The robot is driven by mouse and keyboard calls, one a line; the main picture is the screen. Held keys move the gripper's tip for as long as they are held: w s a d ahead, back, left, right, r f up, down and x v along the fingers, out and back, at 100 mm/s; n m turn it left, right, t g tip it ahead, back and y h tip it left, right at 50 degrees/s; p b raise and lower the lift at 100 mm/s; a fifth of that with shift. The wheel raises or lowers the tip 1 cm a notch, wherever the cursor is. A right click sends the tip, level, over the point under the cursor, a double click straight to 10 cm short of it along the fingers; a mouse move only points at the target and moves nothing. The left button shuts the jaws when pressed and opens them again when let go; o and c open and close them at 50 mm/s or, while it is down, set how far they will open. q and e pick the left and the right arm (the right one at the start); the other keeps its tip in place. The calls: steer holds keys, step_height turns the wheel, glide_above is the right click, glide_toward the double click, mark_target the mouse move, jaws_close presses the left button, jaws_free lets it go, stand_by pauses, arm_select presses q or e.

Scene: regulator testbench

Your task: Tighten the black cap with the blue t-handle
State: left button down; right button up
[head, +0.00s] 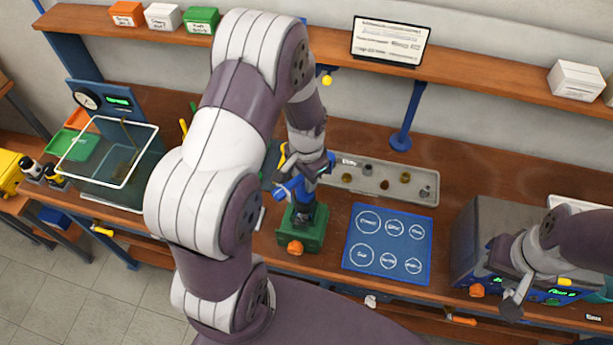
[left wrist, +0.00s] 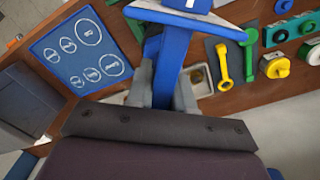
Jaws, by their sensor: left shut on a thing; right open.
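My left gripper (head: 303,176) is shut on the blue t-handle (head: 290,190), above the green fixture (head: 314,236) on the bench. In the left wrist view, the blue t-handle (left wrist: 164,52) stands between the fingers of my left gripper (left wrist: 162,92), its crossbar beyond them. A dark part shows between handle and green fixture; I cannot tell whether it is the black cap or whether the handle touches it. My right gripper (head: 513,300) is open and empty in front of the grey instrument box at the right.
A blue mat (head: 388,262) with white circles lies right of the fixture. A grey tray (head: 385,180) with small parts lies behind it. A clear tank (head: 107,152) stands at the left. Green (left wrist: 223,66) and yellow (left wrist: 249,60) wrenches lie near the left gripper. A shelf runs above the bench.

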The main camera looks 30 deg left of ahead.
arm_select(q)
steer(key=shift+m, duration=0.8)
steer(key=shift+d+m, duration=0.1)
steer(key=shift+m, duration=0.7)
steer(key=shift+p, duration=0.3)
steer(key=shift+m, duration=0.3)
steer(key=shift+r+p, duration=3.7)
steer(key=shift+r, duration=0.4)
steer(key=shift+s+f, duration=0.1)
